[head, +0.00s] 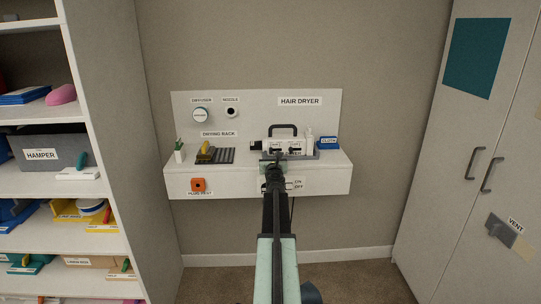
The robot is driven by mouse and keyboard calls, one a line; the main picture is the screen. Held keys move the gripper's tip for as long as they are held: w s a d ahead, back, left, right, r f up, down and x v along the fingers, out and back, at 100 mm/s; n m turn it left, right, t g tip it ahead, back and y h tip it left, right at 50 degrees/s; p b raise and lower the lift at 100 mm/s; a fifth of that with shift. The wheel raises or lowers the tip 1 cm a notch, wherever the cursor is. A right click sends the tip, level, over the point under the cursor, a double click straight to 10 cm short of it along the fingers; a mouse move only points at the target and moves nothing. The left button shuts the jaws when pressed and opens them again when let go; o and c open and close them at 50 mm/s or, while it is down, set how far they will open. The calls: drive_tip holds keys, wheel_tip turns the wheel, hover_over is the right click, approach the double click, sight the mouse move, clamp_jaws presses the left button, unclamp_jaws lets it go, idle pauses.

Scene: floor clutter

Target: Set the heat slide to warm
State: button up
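The hair dryer unit (268,146), white with a dark handle on top, sits on a white wall shelf (340,180) below the "HAIR DRYER" sign (300,101). Small labels and dark controls show on its front, but they are too small to read, so I cannot tell which is the heat slide or how it is set. My gripper (274,160) reaches up from below to just in front of the dryer's lower front. It overlaps the dryer in the picture; I cannot tell whether they touch. Its fingers are too small and dark to judge.
An on/off panel (298,185) is partly behind my arm. Shelves (70,180) stand left, a cabinet (460,150) right. Carpet (350,280) is clear.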

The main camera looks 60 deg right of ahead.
drive_tip(key=shift+x, duration=1.05)
clamp_jaws()
idle(0.5)
